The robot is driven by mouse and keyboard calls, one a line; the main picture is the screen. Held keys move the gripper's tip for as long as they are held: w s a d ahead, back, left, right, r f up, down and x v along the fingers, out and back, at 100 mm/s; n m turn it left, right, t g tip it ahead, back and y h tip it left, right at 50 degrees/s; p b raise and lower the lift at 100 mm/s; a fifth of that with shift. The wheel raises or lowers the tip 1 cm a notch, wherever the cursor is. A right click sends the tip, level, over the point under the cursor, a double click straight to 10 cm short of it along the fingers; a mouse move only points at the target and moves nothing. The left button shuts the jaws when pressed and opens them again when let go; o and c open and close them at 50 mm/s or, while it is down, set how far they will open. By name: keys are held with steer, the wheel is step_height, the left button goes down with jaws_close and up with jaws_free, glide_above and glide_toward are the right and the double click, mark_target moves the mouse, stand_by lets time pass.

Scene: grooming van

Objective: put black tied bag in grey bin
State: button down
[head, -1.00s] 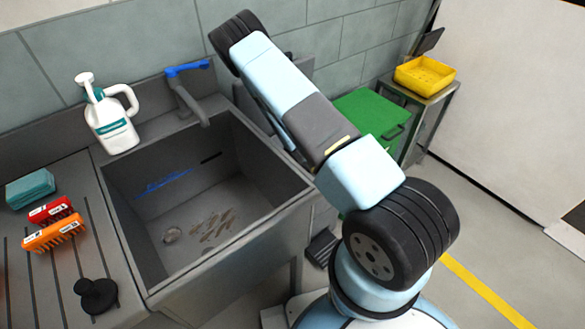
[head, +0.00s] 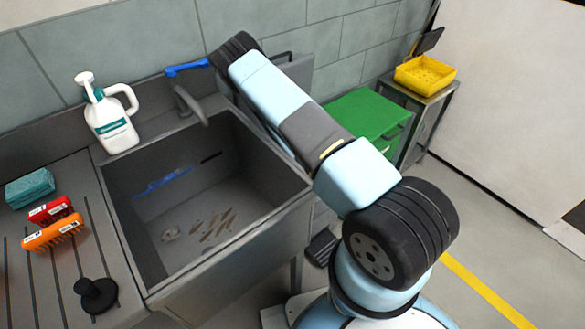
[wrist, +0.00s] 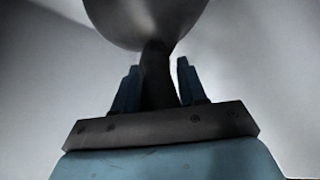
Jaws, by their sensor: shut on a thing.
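In the wrist view my gripper (wrist: 158,88) is shut on the dark neck of the black tied bag (wrist: 150,18). The bag's rounded body lies beyond the fingertips and is cut off by the top edge. The neck sits between the two blue fingers. In the head view the gripper and bag are hidden behind my arm. A grey upright shape (head: 297,73) with a dark handle-like bar shows behind my arm, beside a green bin. It may be the grey bin, but most of it is hidden.
A deep grey sink (head: 240,165) with a blue-handled tap (head: 188,85) is left of my arm. A white jug (head: 110,120), brushes (head: 52,230) and a black plug (head: 96,294) sit around it. The green bin (head: 368,112) and a yellow tray (head: 425,75) on a stand are to the right.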

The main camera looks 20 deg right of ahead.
steer(key=c, duration=0.6)
jaws_free()
